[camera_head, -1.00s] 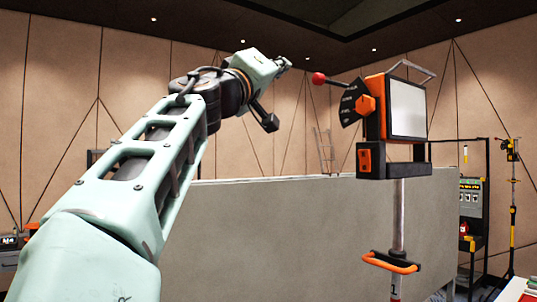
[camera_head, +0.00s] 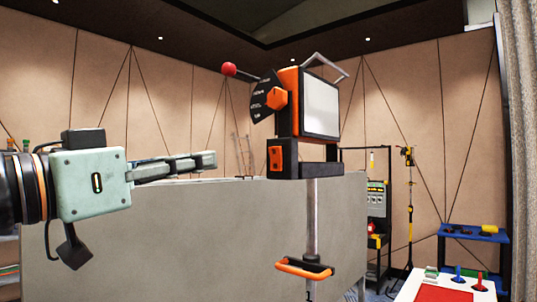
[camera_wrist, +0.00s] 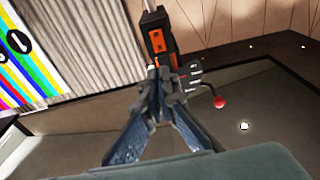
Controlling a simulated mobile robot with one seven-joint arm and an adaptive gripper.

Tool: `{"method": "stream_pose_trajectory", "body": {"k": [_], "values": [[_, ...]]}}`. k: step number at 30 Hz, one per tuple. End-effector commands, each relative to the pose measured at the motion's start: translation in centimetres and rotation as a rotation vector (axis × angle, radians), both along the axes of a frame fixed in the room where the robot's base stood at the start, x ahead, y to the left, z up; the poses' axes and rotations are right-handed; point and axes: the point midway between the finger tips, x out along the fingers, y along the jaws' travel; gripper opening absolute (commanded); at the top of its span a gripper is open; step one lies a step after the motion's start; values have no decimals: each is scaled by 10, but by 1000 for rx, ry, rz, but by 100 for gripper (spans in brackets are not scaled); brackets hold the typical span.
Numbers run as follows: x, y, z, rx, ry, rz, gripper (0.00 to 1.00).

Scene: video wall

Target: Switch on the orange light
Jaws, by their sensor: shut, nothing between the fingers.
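The orange light (camera_head: 290,103) stands on a grey pole. It has an orange and black body, a white panel, a top handle, a dark dial with an orange knob (camera_head: 277,98), and a lever ending in a red ball (camera_head: 229,69). An orange rocker switch (camera_head: 275,158) is on its black base. My gripper (camera_head: 213,160) is shut and empty, pointing right, left of the base with a gap in the picture. In the wrist view, the light (camera_wrist: 155,42) appears beyond my fingertips (camera_wrist: 168,84), with the red ball (camera_wrist: 219,102) to the right.
A long grey partition (camera_head: 180,235) runs behind the pole. An orange handle (camera_head: 303,269) sticks out low on the pole. At right are a white table with a red top (camera_head: 445,293), a blue shelf (camera_head: 470,235) and a yellow stand (camera_head: 409,205). A striped screen (camera_wrist: 30,60) shows in the wrist view.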

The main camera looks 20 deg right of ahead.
Motion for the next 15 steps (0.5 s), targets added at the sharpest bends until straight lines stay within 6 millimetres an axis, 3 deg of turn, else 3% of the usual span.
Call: {"method": "stream_pose_trajectory", "body": {"k": [10, 15], "values": [[0, -1, 0, 3, 0, 0, 0], [8, -13, 2, 4, 1, -3, 0]]}}
